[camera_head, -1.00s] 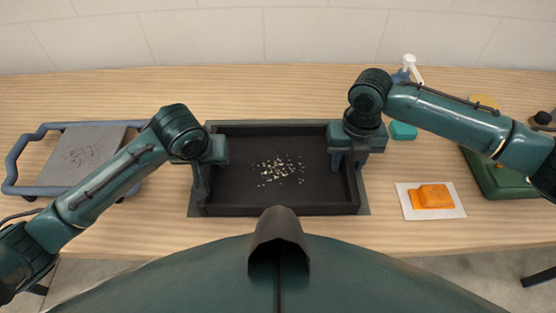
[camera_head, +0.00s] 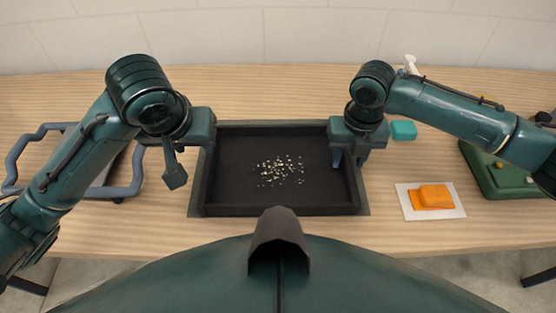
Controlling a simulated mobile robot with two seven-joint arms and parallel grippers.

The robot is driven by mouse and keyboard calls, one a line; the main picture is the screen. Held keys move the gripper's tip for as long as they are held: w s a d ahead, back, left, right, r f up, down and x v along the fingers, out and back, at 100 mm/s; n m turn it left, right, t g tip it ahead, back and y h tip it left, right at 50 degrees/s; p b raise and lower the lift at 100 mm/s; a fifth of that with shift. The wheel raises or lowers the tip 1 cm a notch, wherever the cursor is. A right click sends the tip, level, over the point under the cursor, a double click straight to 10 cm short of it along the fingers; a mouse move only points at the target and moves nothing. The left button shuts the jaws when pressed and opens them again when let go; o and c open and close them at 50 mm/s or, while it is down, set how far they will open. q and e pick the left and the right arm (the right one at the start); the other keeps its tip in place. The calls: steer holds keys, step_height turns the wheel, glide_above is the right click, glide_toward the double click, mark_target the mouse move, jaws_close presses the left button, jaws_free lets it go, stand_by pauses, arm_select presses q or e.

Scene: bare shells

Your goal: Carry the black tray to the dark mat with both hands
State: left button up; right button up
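The black tray (camera_head: 285,208) lies flat on the dark mat (camera_head: 196,205), whose edges show at its left and right. Small pale bits (camera_head: 280,170) are scattered on the tray's floor. My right gripper (camera_head: 349,162) is at the tray's right wall, with its two fingers spread apart, one on the inner side and one on the outer side. My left gripper (camera_head: 175,180) is off to the left of the tray, apart from its left wall. Only one of its fingers shows clearly, so its opening is unclear.
A grey tray with blue handles (camera_head: 18,165) stands at the left, partly behind my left arm. At the right are a teal block (camera_head: 403,130), an orange block (camera_head: 434,196) on a white sheet and a green device (camera_head: 495,175). Wood is clear in front of the mat.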

step_height(320, 180, up, 11)
steer(key=shift+f, duration=0.2)
stand_by(0.6)
